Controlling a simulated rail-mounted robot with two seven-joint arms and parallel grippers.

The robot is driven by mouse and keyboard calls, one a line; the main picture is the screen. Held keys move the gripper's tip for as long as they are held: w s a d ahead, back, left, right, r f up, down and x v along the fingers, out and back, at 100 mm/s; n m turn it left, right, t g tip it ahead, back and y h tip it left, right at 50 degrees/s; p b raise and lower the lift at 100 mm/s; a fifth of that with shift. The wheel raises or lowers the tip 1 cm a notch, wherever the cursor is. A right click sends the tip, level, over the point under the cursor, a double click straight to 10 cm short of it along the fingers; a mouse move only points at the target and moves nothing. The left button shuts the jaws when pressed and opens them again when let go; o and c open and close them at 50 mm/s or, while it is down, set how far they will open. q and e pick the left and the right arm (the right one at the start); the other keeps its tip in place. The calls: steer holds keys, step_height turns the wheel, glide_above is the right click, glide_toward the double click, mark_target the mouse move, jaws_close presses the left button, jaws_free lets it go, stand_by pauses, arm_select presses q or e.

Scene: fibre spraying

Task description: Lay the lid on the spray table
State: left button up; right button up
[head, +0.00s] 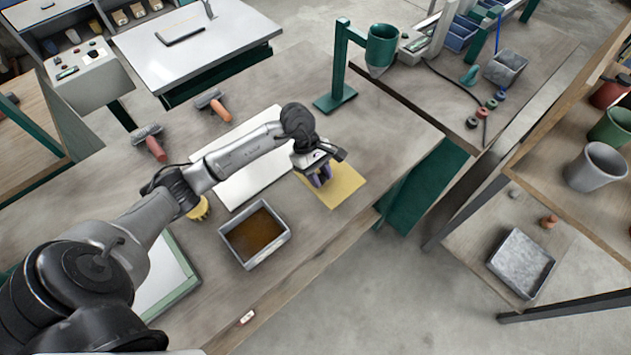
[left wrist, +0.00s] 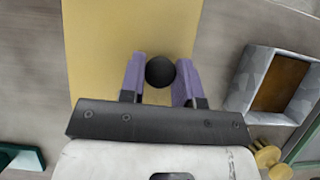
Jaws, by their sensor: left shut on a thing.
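The lid looks to be a flat yellow board (head: 348,186) at the right end of the wooden bench; it also shows in the left wrist view (left wrist: 100,60). A round black knob (left wrist: 160,72) sits over it. My left gripper (head: 319,177) points down over the board, its purple fingers shut on the knob (left wrist: 158,85). I cannot tell whether the board rests on the bench or is slightly above it. A white-topped table (head: 225,35) stands at the back left and may be the spray table. My right gripper is not in view.
A green stand with a funnel (head: 381,45) is behind. Shelves with pots stand at right.

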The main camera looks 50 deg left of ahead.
arm_select(q)
steer(key=shift+s+a+f, duration=0.25)
steer(key=shift+a+f, duration=0.1)
steer(key=shift+a, duration=0.15)
steer(key=shift+f, duration=1.95)
steer(key=shift+f, duration=0.15)
steer(key=o, duration=0.9)
steer(key=shift+o, duration=0.2)
steer(key=shift+r, duration=0.3)
steer(key=v, duration=1.1)
steer(key=shift+a+r, duration=0.2)
steer(key=shift+r, duration=0.1)
